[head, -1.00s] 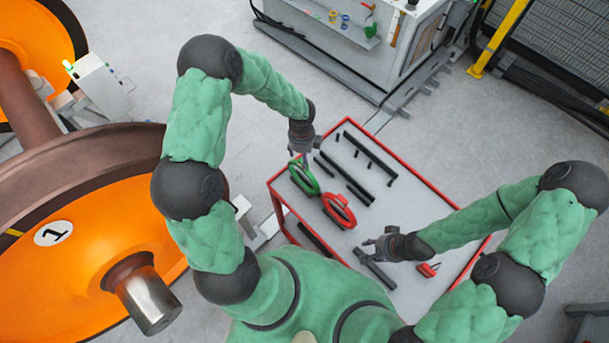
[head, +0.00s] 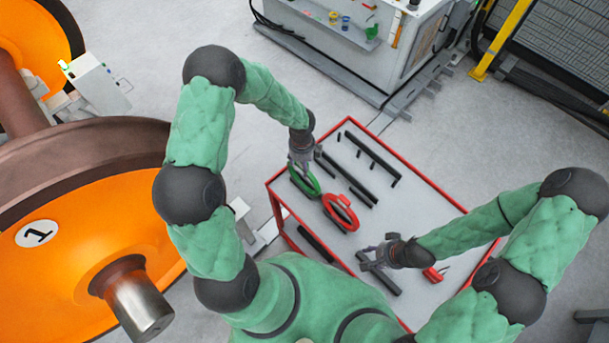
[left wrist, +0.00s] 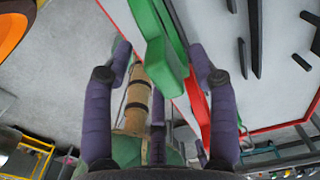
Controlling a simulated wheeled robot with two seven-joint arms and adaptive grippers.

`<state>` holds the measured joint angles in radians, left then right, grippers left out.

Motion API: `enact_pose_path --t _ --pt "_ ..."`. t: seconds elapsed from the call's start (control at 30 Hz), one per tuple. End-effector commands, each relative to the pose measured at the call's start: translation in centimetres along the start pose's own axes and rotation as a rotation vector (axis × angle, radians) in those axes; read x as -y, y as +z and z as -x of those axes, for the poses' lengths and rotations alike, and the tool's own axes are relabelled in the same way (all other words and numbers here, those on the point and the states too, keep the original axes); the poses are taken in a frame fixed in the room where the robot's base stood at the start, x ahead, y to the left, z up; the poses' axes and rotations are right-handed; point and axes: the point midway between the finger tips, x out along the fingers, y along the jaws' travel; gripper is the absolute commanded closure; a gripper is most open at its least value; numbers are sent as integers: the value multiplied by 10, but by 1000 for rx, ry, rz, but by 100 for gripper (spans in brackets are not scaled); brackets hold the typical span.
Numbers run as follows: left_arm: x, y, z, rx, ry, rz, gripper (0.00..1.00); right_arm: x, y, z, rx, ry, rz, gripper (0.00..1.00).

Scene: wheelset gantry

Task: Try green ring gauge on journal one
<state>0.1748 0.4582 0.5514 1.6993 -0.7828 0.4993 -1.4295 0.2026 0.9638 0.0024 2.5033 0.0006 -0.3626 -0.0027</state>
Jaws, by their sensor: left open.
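The green ring gauge (head: 304,181) stands in the left part of the red-rimmed cart, beside the red ring gauge (head: 341,212). My left gripper (head: 301,164) is open right at the green gauge's far end. In the left wrist view, a green part of the gauge (left wrist: 166,62) lies between the two spread fingers (left wrist: 161,62); I cannot tell whether they touch it. Journal one (head: 141,306) is the bare metal stub on the orange wheel (head: 65,270) marked 1. My right gripper (head: 370,257) looks open, above a dark bar at the cart's near side.
The cart top (head: 405,215) also holds several dark bars (head: 372,158) and a small red item (head: 433,275). A grey cabinet (head: 370,50) stands behind. Grey floor lies between the wheel and the cart.

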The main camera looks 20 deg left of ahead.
Motion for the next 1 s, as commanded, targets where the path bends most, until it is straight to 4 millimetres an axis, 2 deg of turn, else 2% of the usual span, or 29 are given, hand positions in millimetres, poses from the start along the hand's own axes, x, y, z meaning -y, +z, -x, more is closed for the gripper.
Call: enact_pose_path --t 0.1,0.13,0.33,0.57,1.0 --pt "0 0 0 0 0 0 42 0 0 0 0 0 0 60" --pt "0 0 0 0 0 0 45 0 0 0 0 0 0 60" --pt "0 0 0 0 0 0 100 0 0 0 0 0 0 60" --pt "0 0 2 0 0 0 100 1 0 2 0 0 0 60" --pt "0 0 28 0 -1 1 100 8 1 21 0 0 0 60"
